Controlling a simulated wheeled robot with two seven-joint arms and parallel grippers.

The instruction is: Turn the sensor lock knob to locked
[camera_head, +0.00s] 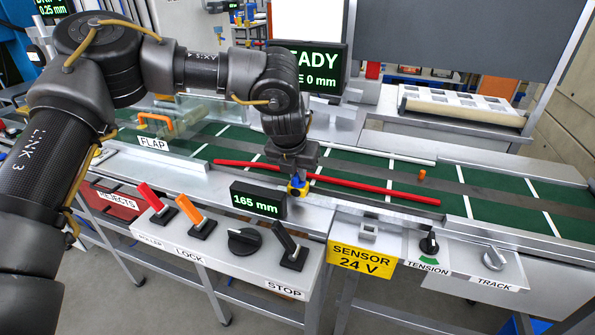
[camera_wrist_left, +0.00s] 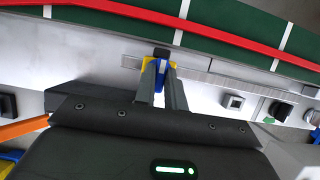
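A small blue knob (camera_wrist_left: 160,78) sits on a yellow sensor carriage (camera_wrist_left: 149,63) at the near edge of the belt. In the head view the yellow carriage (camera_head: 298,189) shows just below my left gripper (camera_head: 297,178), which points down at it. In the left wrist view the two grey fingers of the left gripper (camera_wrist_left: 162,85) stand on either side of the blue knob, with no clear gap. The fingers cover much of the knob, so its lock position cannot be read. My right gripper is not in view.
A 165 mm display (camera_head: 258,201) stands close by on the left. A control panel (camera_head: 225,252) in front carries a red lever, an orange lever and black controls. A yellow sensor sign (camera_head: 361,261) hangs in front.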

